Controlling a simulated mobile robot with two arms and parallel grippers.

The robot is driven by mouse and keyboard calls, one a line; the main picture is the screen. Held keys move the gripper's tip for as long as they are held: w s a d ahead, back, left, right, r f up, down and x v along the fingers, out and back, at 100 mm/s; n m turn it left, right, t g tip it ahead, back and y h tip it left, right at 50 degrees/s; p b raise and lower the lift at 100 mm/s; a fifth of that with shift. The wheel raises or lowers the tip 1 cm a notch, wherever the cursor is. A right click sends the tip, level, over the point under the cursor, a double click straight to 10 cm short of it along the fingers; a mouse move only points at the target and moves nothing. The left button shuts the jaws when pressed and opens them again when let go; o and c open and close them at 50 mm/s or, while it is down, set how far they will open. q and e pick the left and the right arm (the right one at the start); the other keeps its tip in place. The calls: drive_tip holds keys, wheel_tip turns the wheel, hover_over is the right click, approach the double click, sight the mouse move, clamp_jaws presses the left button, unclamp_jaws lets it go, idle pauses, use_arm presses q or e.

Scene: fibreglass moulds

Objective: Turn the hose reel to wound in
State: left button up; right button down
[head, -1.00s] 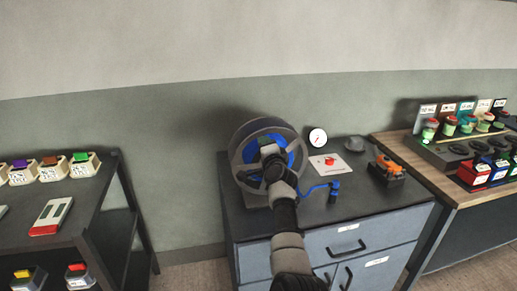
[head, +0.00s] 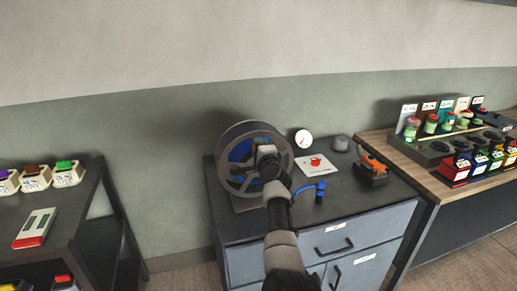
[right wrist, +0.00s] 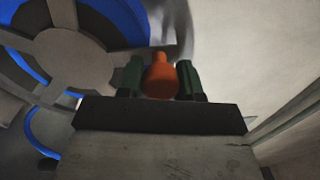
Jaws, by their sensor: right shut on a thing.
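The hose reel (head: 240,152), a grey spoked wheel wound with blue hose, stands on the left part of the dark cabinet top. Its spokes and blue hose fill the upper left of the right wrist view (right wrist: 68,45). My right gripper (right wrist: 161,78) is shut on the reel's orange crank knob (right wrist: 161,72), with a dark green finger pad on each side. In the head view my right gripper (head: 266,155) is at the reel's right side and hides part of its face. The hose's blue free end (head: 320,188) lies on the cabinet top. My left gripper is not in view.
A wooden bench (head: 440,180) stands right, a dark shelf (head: 75,205) left.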

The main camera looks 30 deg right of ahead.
drive_tip(key=c, duration=0.7)
unclamp_jaws()
drive_tip(key=shift+c, duration=0.2)
drive_tip(key=v, duration=1)
drive_tip(key=shift+s+b, duration=0.35)
drive_tip(key=shift+a, duration=0.15)
